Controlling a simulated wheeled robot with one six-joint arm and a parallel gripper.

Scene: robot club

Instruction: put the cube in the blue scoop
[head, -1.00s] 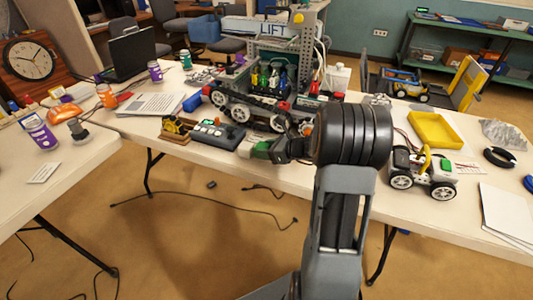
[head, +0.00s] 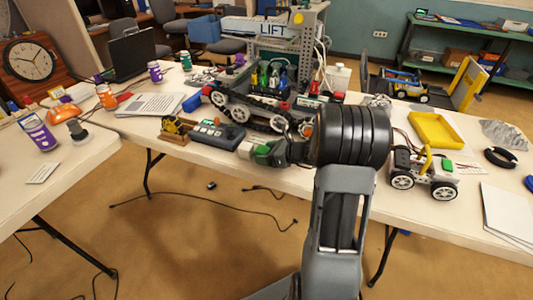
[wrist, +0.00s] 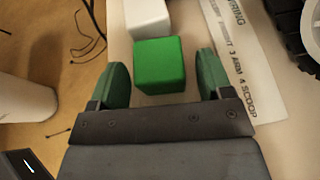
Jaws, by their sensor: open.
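A green cube (wrist: 160,66) lies between the spread green fingers of my gripper (wrist: 157,80) in the wrist view. A gap shows on each side of it, so the gripper is open and not holding it. A white block (wrist: 147,17) sits just beyond the cube. In the head view my gripper (head: 268,152) is low at the table's front edge, and the cube is hard to tell from the green fingers there. A blue piece (head: 192,102) at the left end of the tracked robot may be the blue scoop; its shape is unclear.
The tracked robot (head: 262,108) stands just behind my gripper. A control box (head: 217,134) is to the left. A printed sheet (wrist: 240,60) lies right of the cube. A small wheeled car (head: 425,175) and a yellow tray (head: 436,130) are to the right.

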